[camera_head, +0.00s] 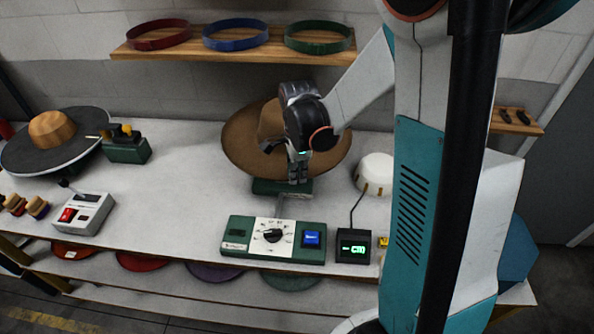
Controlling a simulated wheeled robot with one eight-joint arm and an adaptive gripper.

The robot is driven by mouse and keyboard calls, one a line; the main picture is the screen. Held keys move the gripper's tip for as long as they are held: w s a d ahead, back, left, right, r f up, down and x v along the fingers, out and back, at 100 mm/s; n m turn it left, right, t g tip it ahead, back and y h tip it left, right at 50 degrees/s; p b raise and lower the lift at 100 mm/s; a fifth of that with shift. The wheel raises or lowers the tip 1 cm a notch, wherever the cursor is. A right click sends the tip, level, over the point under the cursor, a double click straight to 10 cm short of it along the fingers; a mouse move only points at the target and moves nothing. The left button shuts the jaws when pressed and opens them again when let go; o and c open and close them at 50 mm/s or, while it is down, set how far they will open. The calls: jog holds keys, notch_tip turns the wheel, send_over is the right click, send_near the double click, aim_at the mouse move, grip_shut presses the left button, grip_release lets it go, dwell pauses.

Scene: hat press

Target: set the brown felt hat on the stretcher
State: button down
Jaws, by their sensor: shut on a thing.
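The brown felt hat (240,143) is at the middle of the bench, its wide brim spread out and its crown partly hidden by my gripper. My gripper (298,181) points down at the hat's front right and is shut on the hat's brim; the exact grip is hard to see. A green block with a grey metal part (266,187), which looks like the stretcher's base, shows just below the hat's front brim. The hat hides whatever stands under it, so I cannot tell whether it rests on the stretcher or hangs above it.
A green control box (240,248) with a dial and blue button stands in front. A small display (353,246) and a white round block (375,172) are to its right. A wood-topped dark disc (50,150) and a grey switch box (88,214) are left. A shelf (230,54) holds hatbands.

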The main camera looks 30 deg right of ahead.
notch_tip(320, 180, down, 11)
jog(key=b, duration=0.7)
jog(key=shift+r+b, duration=0.2)
jog(key=shift+b, duration=0.2)
jog(key=shift+f+b, duration=0.8)
jog(key=shift+f, duration=0.05)
dwell(0.5)
jog(key=c, duration=1.6)
grip_release()
jog(key=shift+c, duration=0.2)
jog(key=shift+r, duration=0.15)
